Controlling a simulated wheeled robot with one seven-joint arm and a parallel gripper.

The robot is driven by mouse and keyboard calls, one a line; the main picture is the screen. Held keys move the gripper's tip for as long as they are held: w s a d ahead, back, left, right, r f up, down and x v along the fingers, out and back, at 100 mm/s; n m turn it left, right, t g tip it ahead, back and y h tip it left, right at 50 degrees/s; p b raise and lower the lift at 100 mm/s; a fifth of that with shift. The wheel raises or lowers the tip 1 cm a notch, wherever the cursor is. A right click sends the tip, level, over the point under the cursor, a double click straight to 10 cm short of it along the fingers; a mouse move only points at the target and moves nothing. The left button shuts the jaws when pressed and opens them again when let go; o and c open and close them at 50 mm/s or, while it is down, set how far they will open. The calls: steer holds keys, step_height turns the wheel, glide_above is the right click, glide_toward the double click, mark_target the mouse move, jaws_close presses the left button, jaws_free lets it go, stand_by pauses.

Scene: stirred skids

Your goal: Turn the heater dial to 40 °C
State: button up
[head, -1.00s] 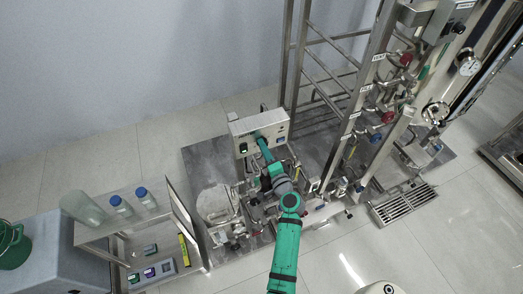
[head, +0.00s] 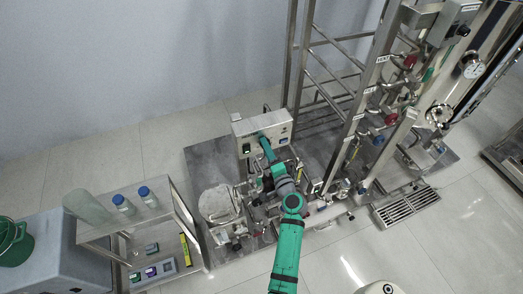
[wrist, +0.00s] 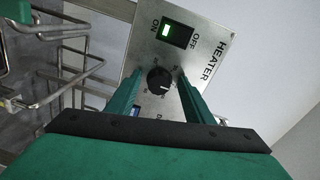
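The heater control box (head: 277,126) is a pale metal panel at the back of the skid. In the wrist view its face carries the word HEATER (wrist: 213,61) and a rocker switch (wrist: 175,33) lit green on the ON side. The black heater dial (wrist: 158,79) sits below the switch, with a light pointer mark and small scale marks around it that I cannot read. My gripper (wrist: 160,77) is open, with one green finger on each side of the dial. I cannot tell whether either finger touches it. In the head view my gripper (head: 263,140) reaches the box front and hides the dial.
A metal frame with pipes and valves (head: 375,120) stands right of the box. A bench with bottles (head: 122,203) is at left. A floor drain grate (head: 407,207) lies at right. Tiled floor is open in front.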

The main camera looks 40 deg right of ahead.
steer(key=v, duration=1.1)
steer(key=shift+s+d, duration=0.15)
steer(key=shift+d, duration=0.05)
